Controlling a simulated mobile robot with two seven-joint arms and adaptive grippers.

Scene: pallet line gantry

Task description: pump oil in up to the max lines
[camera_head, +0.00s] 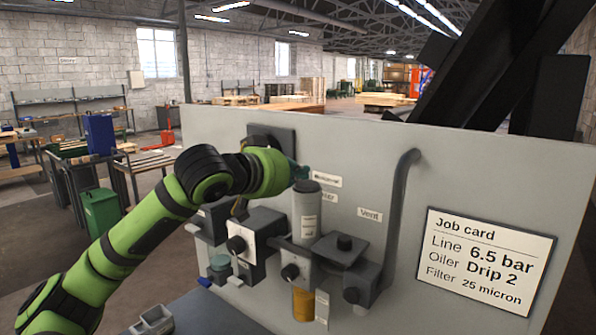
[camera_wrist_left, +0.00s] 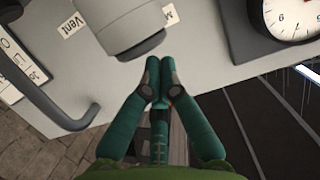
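A row of grey air-line units is mounted on a light grey panel (camera_head: 450,180). A tall grey cylinder (camera_head: 305,210) with a white label stands upright in the row. A bowl with amber liquid (camera_head: 303,304) hangs below it; I cannot make out max lines. My left gripper (camera_head: 299,172) is by the cylinder's top, mostly hidden behind my green arm. In the left wrist view its teal fingers (camera_wrist_left: 159,68) are together with nothing visible between them, beside the cylinder's round end (camera_wrist_left: 130,38). I cannot tell whether they touch. My right gripper is not in view.
A bent grey vent pipe (camera_head: 398,215) rises right of the units. A job card (camera_head: 483,260) reads line 6.5 bar, oiler drip 2, filter 25 micron. A dial gauge (camera_wrist_left: 287,18) is near the gripper. A small grey open-topped thing (camera_head: 153,320) lies at lower left.

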